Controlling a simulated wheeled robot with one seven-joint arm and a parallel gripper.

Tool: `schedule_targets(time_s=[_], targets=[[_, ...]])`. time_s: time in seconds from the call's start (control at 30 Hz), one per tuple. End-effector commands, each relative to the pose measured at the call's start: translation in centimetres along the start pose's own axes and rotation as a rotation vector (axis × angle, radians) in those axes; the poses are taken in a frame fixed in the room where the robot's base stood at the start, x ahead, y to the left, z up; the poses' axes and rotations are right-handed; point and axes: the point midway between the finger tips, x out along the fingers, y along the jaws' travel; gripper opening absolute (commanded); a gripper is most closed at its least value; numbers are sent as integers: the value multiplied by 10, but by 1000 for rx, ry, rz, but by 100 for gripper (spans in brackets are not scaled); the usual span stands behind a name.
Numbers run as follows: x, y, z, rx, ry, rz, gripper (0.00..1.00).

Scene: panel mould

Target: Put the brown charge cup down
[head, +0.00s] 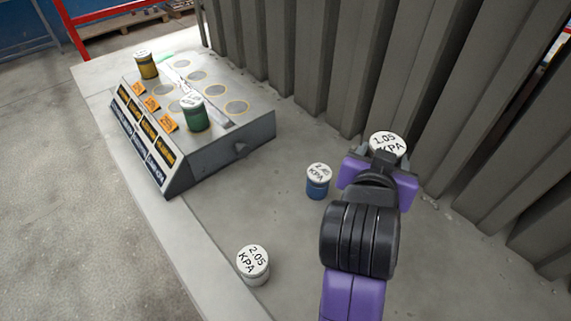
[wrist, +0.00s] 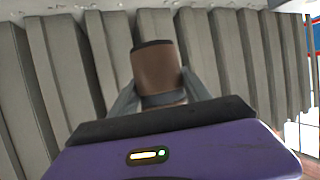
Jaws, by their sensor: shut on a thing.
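The brown charge cup (wrist: 156,72) is between the fingers of my gripper (wrist: 160,100) in the wrist view, with the ribbed grey wall behind it. In the head view my gripper (head: 382,155) is at the right, near the wall. There the cup's white lid (head: 388,144) shows, marked 1.05 KPA, and my gripper hides most of its body. My gripper is shut on the cup. I cannot tell from these views whether the cup's base touches the grey surface (head: 290,220).
A blue cup (head: 318,183) stands just left of my gripper. A white-lidded cup (head: 253,264) marked 2.05 KPA stands at the front. A grey panel (head: 232,150) with ringed spots holds a yellow cup (head: 147,66) and a green cup (head: 196,115). The ribbed wall (head: 340,70) closes the back.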

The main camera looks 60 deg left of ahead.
Motion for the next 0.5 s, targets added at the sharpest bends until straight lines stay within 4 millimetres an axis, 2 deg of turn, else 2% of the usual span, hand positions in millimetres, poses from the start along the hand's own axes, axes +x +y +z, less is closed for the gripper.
schedule_targets(time_s=[0.13,0.23,0.5], targets=[[0,-1,-1,0,2,-1,0],[3,0,6,0,-1,0,0],[25,0,62,-1,-4,0,0]])
